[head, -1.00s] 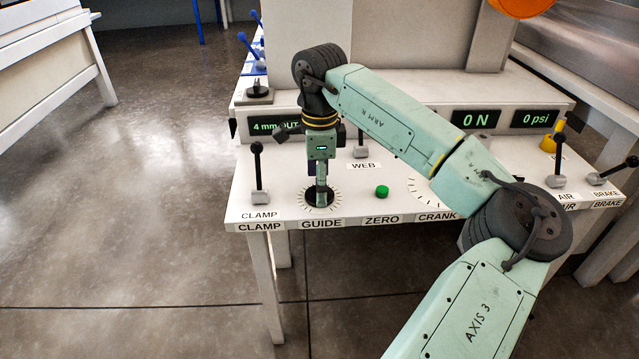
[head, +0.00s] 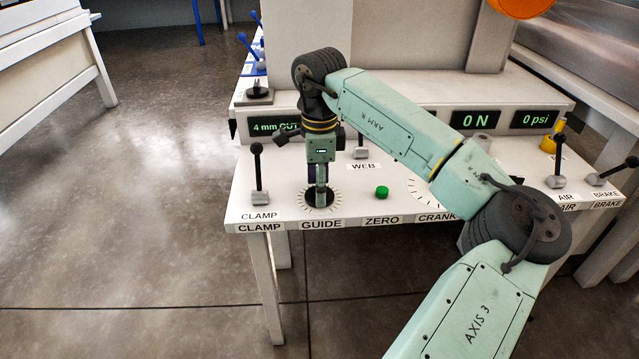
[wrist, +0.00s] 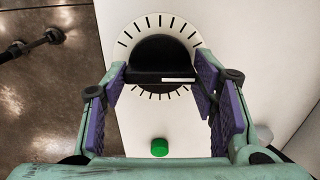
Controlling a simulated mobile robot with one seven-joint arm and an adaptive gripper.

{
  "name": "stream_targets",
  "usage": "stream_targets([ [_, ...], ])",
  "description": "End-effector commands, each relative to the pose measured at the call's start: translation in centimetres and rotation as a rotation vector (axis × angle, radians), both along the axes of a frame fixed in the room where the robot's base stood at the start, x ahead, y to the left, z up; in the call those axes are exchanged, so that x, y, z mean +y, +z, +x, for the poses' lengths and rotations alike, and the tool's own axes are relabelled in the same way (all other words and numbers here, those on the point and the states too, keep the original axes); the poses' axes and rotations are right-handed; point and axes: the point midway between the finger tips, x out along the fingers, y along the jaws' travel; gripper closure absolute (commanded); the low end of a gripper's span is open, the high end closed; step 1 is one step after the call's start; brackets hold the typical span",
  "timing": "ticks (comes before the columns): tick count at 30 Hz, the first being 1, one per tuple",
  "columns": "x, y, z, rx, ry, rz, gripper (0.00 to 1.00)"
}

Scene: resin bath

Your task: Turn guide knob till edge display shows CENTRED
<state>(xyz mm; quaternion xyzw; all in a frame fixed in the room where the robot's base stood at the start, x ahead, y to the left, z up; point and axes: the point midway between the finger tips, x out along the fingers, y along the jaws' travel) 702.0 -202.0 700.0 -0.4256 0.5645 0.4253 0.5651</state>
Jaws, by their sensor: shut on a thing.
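The guide knob (wrist: 158,50) is a black round knob with a raised bar grip, set in a white dial ring with black ticks. In the head view the dial (head: 338,199) lies above the GUIDE label at the console's front edge. My gripper (head: 320,198) points straight down over it. In the wrist view my gripper (wrist: 163,79) has its purple-padded fingers on either end of the bar, shut on the knob. The edge display (head: 264,127) shows green text reading "4 mm OUT", its right end partly hidden by my wrist.
A black clamp lever (head: 257,172) stands just left of the knob. A green ZERO button (head: 382,192) lies to the right. The WEB lever (head: 361,150) stands behind. Other displays read 0 N (head: 475,120) and 0 psi (head: 534,120). Open floor lies left.

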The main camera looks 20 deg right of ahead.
Motion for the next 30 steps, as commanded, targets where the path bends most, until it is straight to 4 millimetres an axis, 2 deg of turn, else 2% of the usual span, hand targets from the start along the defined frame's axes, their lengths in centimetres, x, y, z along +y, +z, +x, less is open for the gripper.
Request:
stream_targets([
  [3,0.01,0.0,-0.05,0.002,0.0,0.001,0.75],
  [14,-0.01,-0.04,-0.05,0.002,-0.077,0.0,0.75],
  [30,-0.07,-0.06,-0.05,0.002,-0.537,-0.002,0.75],
])
